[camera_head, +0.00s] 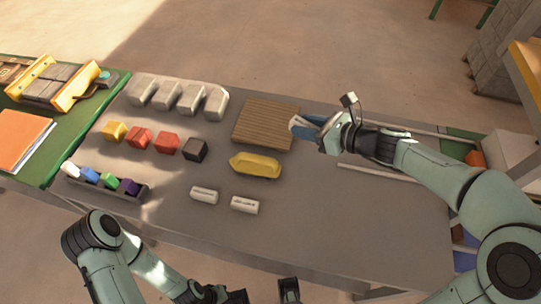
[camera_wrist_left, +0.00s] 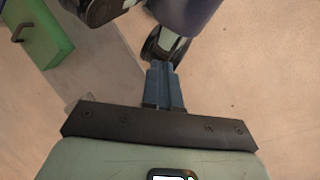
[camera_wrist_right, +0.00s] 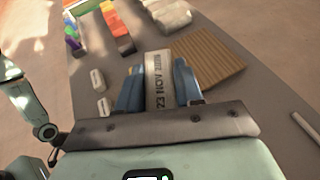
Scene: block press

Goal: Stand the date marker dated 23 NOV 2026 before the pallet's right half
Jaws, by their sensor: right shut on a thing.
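My right gripper (camera_head: 303,126) is shut on a pale date marker (camera_wrist_right: 159,80), which reads 23 NOV 2026 upside down in the right wrist view. It holds the marker close to the right edge of the slatted wooden pallet (camera_head: 263,126); the pallet also shows in the right wrist view (camera_wrist_right: 212,62). I cannot tell the marker's height above the table. Two other white markers, a left one (camera_head: 204,195) and a right one (camera_head: 244,204), lie on the table nearer me. My left gripper (camera_wrist_left: 164,72) is shut and empty, away from the table objects.
A yellow object (camera_head: 255,165) lies just in front of the pallet. Grey blocks (camera_head: 178,97) and a row of coloured blocks (camera_head: 139,137) stand to the left. A rack of small coloured pieces (camera_head: 130,193) is at the front left. The table's front right is clear.

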